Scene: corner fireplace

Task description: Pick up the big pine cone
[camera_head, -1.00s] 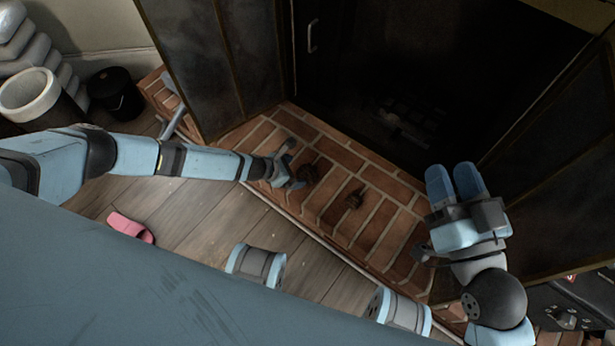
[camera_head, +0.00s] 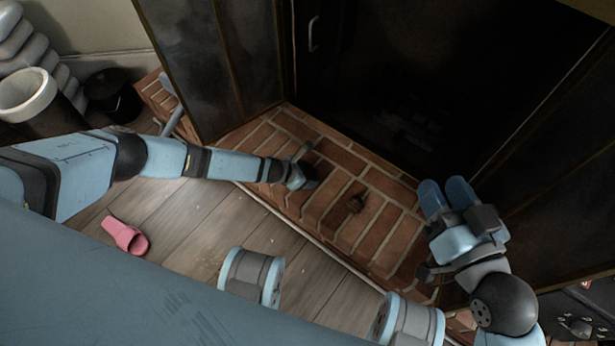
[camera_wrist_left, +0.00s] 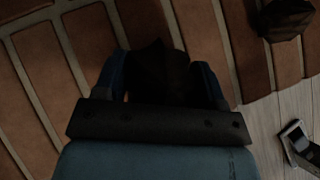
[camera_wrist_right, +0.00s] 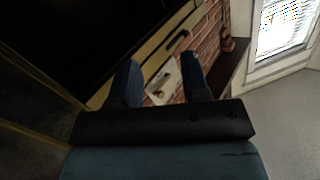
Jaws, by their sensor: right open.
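A dark pine cone (camera_wrist_left: 160,75) sits between the two fingers of my left gripper (camera_wrist_left: 163,82) in the left wrist view. It looks large beside the fingers; their contact with it is too dark to make out. In the head view my left gripper (camera_head: 305,172) is low over the brick hearth and hides this cone. My right gripper (camera_head: 447,196) is open and empty, above the hearth's right end.
The brick hearth (camera_head: 330,200) lies before a dark fireplace opening with dark metal panels (camera_head: 210,60) beside it. A pink slipper (camera_head: 126,236) lies on the wooden floor (camera_head: 195,225). A black bucket (camera_head: 112,95) stands at the left. The hearth around the second cone is clear.

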